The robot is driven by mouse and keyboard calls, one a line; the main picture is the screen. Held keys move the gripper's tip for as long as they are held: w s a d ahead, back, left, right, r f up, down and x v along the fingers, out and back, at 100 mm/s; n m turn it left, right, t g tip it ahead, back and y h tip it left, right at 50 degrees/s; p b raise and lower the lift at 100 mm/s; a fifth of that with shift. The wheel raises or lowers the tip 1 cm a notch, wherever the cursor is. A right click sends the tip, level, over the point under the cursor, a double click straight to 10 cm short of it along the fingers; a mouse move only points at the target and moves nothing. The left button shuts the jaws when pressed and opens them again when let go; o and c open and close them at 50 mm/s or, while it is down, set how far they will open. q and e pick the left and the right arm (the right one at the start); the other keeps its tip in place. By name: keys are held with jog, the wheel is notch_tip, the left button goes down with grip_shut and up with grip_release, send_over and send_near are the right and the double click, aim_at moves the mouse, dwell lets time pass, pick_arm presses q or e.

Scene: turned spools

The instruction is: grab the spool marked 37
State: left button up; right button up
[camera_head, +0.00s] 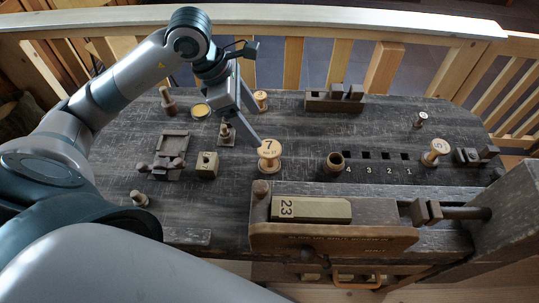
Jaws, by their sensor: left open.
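A pale wooden spool (269,152) stands upright near the middle of the bench. Its top face shows a large 7 and smaller print that seems to read No 37. My left gripper (241,130) points down just behind and to the left of this spool. Its jaws are apart, with one fingertip close to the spool's top edge; I cannot tell whether they touch. The spool is not between the fingers. A small dark-based peg or spool (226,134) shows by the other finger. My right gripper is not in view.
Another spool (437,150) marked 5 stands at the right, and a small one (261,98) stands behind my gripper. A block (207,165), a round dark cup (335,162) and a vise with a block (311,209) marked 23 are nearby. Numbered square holes line the right side.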

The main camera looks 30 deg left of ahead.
aim_at(271, 149)
pick_arm(q)
jog(key=p+x, duration=0.3)
jog(key=x, duration=0.7)
jog(key=shift+f, duration=0.2)
jog(key=shift+d+f, duration=0.1)
jog(key=shift+f, duration=0.35)
jog(key=shift+p, duration=0.3)
jog(key=shift+w+d+f+p, duration=0.1)
jog(key=shift+f+p, duration=0.35)
jog(key=p+x, duration=0.1)
jog(key=x, duration=0.2)
jog(key=shift+a+p, duration=0.2)
jog(key=shift+p, duration=0.15)
jog(key=shift+d+f, duration=0.15)
jog(key=shift+f, duration=0.6)
